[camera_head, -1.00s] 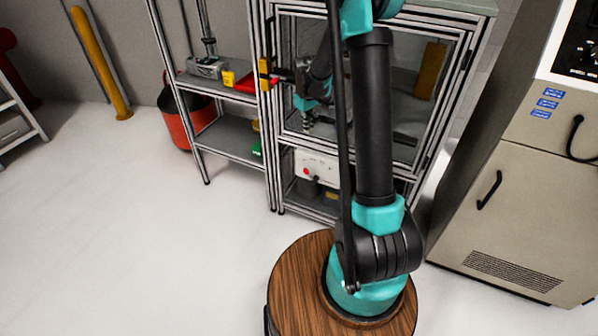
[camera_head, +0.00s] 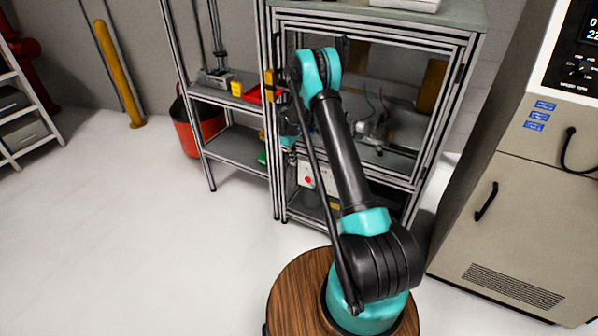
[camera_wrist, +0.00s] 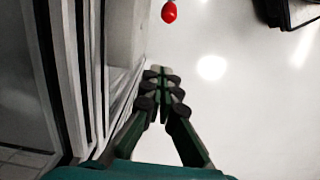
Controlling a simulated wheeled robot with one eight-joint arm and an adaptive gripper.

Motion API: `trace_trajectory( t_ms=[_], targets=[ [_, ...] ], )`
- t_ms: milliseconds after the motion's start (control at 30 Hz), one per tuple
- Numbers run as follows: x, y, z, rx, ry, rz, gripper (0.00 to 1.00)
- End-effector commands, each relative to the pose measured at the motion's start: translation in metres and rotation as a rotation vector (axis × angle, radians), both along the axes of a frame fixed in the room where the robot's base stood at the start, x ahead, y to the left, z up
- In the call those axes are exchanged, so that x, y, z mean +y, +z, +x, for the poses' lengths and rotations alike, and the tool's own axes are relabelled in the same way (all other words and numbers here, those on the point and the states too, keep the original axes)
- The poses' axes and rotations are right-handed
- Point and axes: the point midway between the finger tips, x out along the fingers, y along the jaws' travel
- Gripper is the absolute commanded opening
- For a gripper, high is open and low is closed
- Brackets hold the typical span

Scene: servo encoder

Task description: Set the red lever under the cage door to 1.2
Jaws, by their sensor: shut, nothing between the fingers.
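The cage door (camera_head: 462,75) is a metal-framed panel on the cabinet behind my arm. Below it is a white box (camera_head: 330,183) with a small red spot, the red lever (camera_head: 308,181), partly beside my arm. In the wrist view a red rounded knob (camera_wrist: 169,12) shows at the top, apart from and beyond my fingertips; its stem is not clear. My gripper (camera_wrist: 160,72) is shut and empty, with its fingers together. In the head view the gripper end hangs by the cabinet's left post, partly hidden by my arm. The lever's scale cannot be read.
Metal frame bars (camera_wrist: 75,75) run close along the left of my gripper. A shelf rack (camera_head: 235,145) with red and yellow items stands left of the cabinet, with a red bucket (camera_head: 205,130) behind. A beige cabinet (camera_head: 520,215) stands right. The front floor is clear.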

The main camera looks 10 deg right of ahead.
Motion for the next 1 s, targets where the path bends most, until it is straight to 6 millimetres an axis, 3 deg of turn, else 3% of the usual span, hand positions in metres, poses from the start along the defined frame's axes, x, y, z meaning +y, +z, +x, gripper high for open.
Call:
trace_trajectory(
  t_ms=[600, 1000],
  targets=[
    [-0.012, -0.098, -0.006, -0.002, -0.002, 0.000, 0.00],
    [-0.038, -0.077, -0.028, -0.002, -0.002, 0.000, 0.00]
  ],
)
